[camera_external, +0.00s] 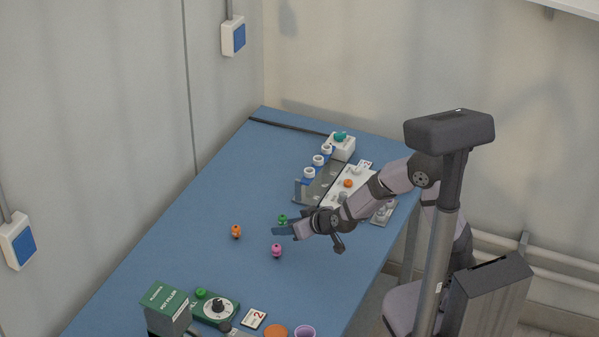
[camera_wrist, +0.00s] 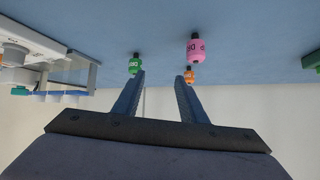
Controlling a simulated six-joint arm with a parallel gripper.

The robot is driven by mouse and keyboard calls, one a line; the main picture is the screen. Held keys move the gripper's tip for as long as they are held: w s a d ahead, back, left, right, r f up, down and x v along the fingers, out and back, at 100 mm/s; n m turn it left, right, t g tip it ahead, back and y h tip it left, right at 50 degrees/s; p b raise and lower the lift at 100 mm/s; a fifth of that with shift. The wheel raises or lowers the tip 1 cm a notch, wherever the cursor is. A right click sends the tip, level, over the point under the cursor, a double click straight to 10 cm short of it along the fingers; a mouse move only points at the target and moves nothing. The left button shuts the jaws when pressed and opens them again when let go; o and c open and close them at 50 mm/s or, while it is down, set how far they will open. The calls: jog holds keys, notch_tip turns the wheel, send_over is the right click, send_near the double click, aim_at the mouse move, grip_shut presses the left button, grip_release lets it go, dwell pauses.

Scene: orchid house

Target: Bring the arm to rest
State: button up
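My gripper (camera_external: 284,231) is over the middle of the blue table (camera_external: 215,205), with my arm reaching in from the right. In the wrist view its two fingers (camera_wrist: 158,85) stand apart with nothing between them. A small green bottle (camera_external: 282,219) stands just behind the fingers; it also shows in the wrist view (camera_wrist: 134,64). A pink bottle (camera_external: 277,250) stands nearer the camera; it also shows in the wrist view (camera_wrist: 195,49). An orange bottle (camera_external: 236,231) stands to the left; it also shows in the wrist view (camera_wrist: 190,76).
A rack with white cups (camera_external: 309,173), a white box with a teal knob (camera_external: 341,147) and a white panel (camera_external: 349,186) stand at the back right. At the front are a green box (camera_external: 166,306), a dial device (camera_external: 216,307), an orange disc (camera_external: 276,331) and a purple cup (camera_external: 305,331). The table's left side is clear.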

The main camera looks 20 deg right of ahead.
jog(key=s+d+g+p, duration=0.1)
jog(key=d, duration=0.4)
jog(key=s+d+r+m+g+h+p, duration=0.1)
jog(key=s+d, duration=0.1)
jog(key=d, duration=0.3)
jog(key=s+d+g+h+p, duration=0.1)
jog(key=s+d+g, duration=0.1)
jog(key=d, duration=0.3)
jog(key=shift+d+r+p, duration=0.1)
jog(key=shift+r+p, duration=0.1)
jog(key=shift+p, duration=0.2)
jog(key=s+d+r+m+g+h+p, duration=0.1)
jog(key=s+d+g, duration=0.4)
jog(key=s+d, duration=0.9)
jog(key=shift+s+d+r+m+g+h+p, duration=0.15)
jog(key=shift+d+r+m+g+h+p, duration=0.2)
jog(key=shift+d+m+h+p, duration=0.6)
jog(key=shift+a, duration=0.3)
